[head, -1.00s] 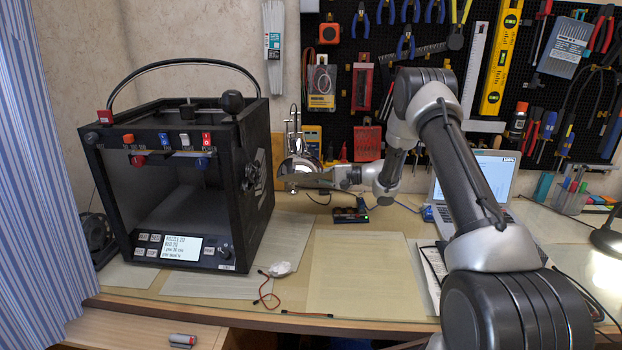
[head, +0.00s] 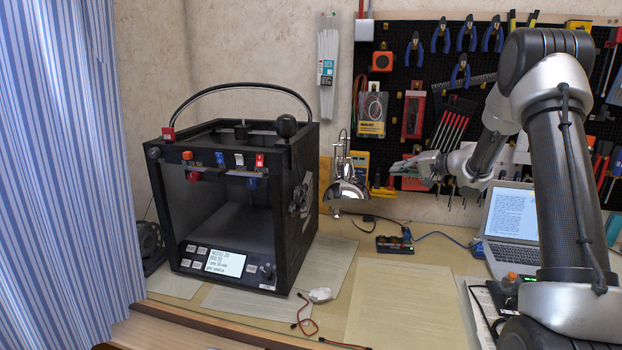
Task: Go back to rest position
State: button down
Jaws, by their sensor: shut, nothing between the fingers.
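My gripper (head: 398,168) is raised in front of the pegboard wall, right of the chrome lamp. Its fingers point left and are shut with nothing between them. My arm reaches in from the right side of the picture and bends back toward the wall. The gripper is above the desk and touches nothing that I can see.
A black 3D printer (head: 300,210) stands at the left of the desk, with a chrome lamp (head: 345,185) beside it. A laptop (head: 508,225) is open behind my arm. A circuit board (head: 394,244) and paper sheets (head: 400,305) lie on the desk. Tools hang on the pegboard (head: 398,50).

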jog(key=s+d+r+t+h, duration=0.2)
jog(key=d+r+h, duration=0.25)
jog(key=r, duration=0.55)
jog(key=s+d+r+n+g+h, duration=0.1)
jog(key=s+d+r+h, duration=0.2)
jog(key=s, duration=0.4)
jog(key=s+d+r+h, duration=0.1)
jog(key=s+r+h, duration=0.3)
jog(key=s, duration=0.2)
jog(key=s+a+f+n+g, duration=0.1)
jog(key=s+a+f+g, duration=0.1)
jog(key=s, duration=1)
jog(key=s+a+f+n+g+y, duration=0.1)
jog(key=s+a+f+n+g, duration=0.1)
jog(key=s, duration=1)
jog(key=s+a+f+n+g+y, duration=0.1)
jog(key=s+a+f+n+g, duration=0.1)
jog(key=s, duration=1)
notch_tip(320, 180, down, 2)
jog(key=shift+a+f+g, duration=0.2)
jog(key=shift+a+g, duration=0.4)
jog(key=shift+a, duration=0.15)
